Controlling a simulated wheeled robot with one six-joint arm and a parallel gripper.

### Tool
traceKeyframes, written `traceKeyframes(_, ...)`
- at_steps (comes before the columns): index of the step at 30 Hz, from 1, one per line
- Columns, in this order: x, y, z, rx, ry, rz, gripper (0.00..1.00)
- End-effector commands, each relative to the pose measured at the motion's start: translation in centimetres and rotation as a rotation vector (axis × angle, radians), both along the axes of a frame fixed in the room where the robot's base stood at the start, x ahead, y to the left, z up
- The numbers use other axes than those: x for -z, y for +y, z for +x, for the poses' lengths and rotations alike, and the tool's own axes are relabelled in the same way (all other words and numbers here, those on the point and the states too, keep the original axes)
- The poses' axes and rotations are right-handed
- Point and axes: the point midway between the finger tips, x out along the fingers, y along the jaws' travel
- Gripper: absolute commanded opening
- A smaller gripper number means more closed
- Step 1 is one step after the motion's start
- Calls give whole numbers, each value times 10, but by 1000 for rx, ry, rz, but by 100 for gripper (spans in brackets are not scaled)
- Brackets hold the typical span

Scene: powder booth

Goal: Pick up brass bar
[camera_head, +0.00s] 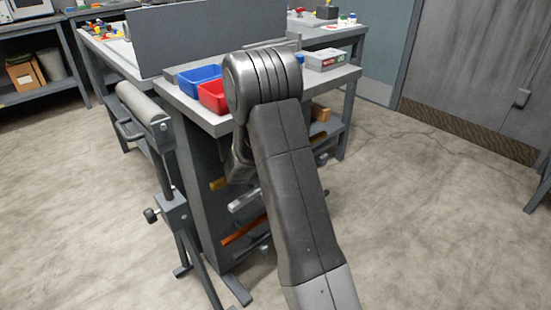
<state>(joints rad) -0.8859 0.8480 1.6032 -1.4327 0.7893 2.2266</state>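A bar rack (195,200) stands below the front end of the workbench. A short yellow bar end (218,184), brass-like in colour, sticks out on its upper level, left of my arm. My arm hides the rest of that bar. A silver bar (243,200) and an orange, copper-like bar (243,231) lie lower down. My arm rises from the bottom, right of centre, and bends at the bench edge. A dark wrist part shows behind it, above the bars. My gripper's fingers are hidden behind the arm.
A roller stand (172,205) stands close to the left of the rack. On the bench are a blue bin (200,77), a red bin (213,97) and a grey box (325,59). An upright grey panel (200,38) stands behind. The floor at right is mostly clear, with thin cables.

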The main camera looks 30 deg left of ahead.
Motion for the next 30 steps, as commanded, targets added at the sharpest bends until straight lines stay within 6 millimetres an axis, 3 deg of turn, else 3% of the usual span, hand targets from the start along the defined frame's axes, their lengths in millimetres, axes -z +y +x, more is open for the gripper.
traceKeyframes(8, 4, -1, 6, -1, 0, 1, 53)
traceKeyframes(16, 4, -1, 6, -1, 0, 0, 0)
traceKeyframes(30, 1, -2, 6, -1, -1, -2, 0)
